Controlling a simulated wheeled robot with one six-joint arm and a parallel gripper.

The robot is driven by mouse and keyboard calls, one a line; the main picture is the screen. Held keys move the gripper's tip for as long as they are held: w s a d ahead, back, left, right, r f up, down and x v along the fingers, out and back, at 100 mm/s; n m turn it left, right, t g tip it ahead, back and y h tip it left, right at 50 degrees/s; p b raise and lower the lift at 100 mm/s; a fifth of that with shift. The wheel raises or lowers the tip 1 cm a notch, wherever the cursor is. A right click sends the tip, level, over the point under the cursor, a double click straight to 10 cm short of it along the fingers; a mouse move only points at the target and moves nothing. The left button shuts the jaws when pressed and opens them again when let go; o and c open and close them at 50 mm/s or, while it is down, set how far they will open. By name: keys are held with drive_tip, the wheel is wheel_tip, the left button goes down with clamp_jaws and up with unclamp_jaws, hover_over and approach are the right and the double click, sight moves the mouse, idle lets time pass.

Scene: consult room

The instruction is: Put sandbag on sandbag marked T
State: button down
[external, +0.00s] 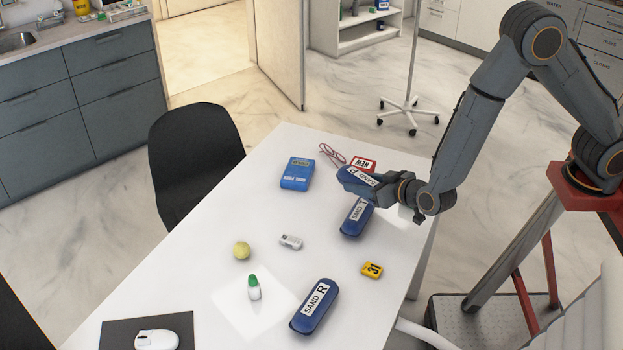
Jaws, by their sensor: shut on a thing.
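My gripper (384,189) is shut on a blue sandbag (353,180) with a white SAND label, whose letter looks like P. The held sandbag is over the far end of the blue sandbag marked T (351,226), which lies on the white table. The held bag hides part of the T bag's far end. I cannot tell whether the two bags touch. Another blue sandbag, marked R (314,306), lies nearer the front of the table. The gripper's fingertips are mostly hidden.
On the table (214,262) are a blue device (297,173), a red NEW box (364,163), red-framed glasses (332,154), a yellow 31 block (372,270), a small white device (291,241), a ball (241,250), a green-capped bottle (254,291) and a mouse (157,340).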

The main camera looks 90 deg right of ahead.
sight(360, 210)
drive_tip(key=shift+f+p, duration=0.45)
drive_tip(key=shift+f, duration=2.5)
drive_tip(key=c, duration=0.9)
unclamp_jaws()
drive_tip(key=shift+f, duration=0.15)
drive_tip(key=shift+s+a+r, duration=0.15)
drive_tip(key=shift+r, duration=0.05)
drive_tip(key=b+v, duration=0.1)
drive_tip(key=v, duration=1)
drive_tip(key=shift+s+a+b, duration=0.25)
drive_tip(key=shift+b, duration=0.15)
drive_tip(key=shift+r, duration=0.1)
